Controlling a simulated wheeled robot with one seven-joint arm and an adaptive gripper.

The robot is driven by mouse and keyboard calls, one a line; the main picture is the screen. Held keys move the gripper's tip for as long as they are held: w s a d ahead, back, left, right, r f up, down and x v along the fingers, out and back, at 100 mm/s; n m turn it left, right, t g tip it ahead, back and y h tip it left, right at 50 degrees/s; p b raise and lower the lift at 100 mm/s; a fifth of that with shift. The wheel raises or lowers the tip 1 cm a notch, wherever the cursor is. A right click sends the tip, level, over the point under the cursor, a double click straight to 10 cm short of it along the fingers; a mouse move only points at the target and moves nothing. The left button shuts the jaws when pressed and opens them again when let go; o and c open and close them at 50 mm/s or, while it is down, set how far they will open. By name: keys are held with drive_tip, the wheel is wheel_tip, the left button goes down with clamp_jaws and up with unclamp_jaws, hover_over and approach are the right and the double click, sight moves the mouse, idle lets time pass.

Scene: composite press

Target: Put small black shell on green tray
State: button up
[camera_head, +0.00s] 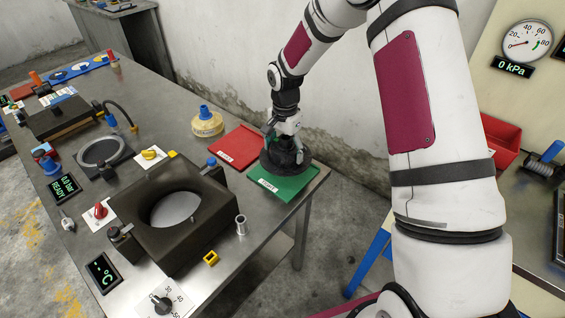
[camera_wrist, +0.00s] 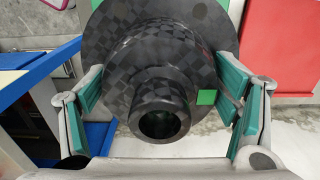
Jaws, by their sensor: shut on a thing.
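The small black shell (camera_head: 285,158) is a dark round flanged piece with a checkered weave. In the head view it is at the green tray (camera_head: 293,186), over the tray's back part. In the wrist view the shell (camera_wrist: 152,75) fills the middle, its narrow hollow neck facing the camera and a small green square on its side. My gripper (camera_head: 284,137) is above the shell with its green-padded fingers on either side of it, shut on it. In the wrist view a bit of green shows behind the flange. Whether the shell's underside touches the tray is hidden.
A red tray (camera_head: 238,147) lies left of the green one. A dark press block with a round opening (camera_head: 151,245) stands nearer the front, with a small metal cylinder (camera_head: 241,225) beside it. The table's right edge is close to the green tray.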

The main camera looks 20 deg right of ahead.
drive_tip(key=shift+f, duration=2.75)
drive_tip(key=shift+f, duration=0.1)
drive_tip(key=o, duration=1.3)
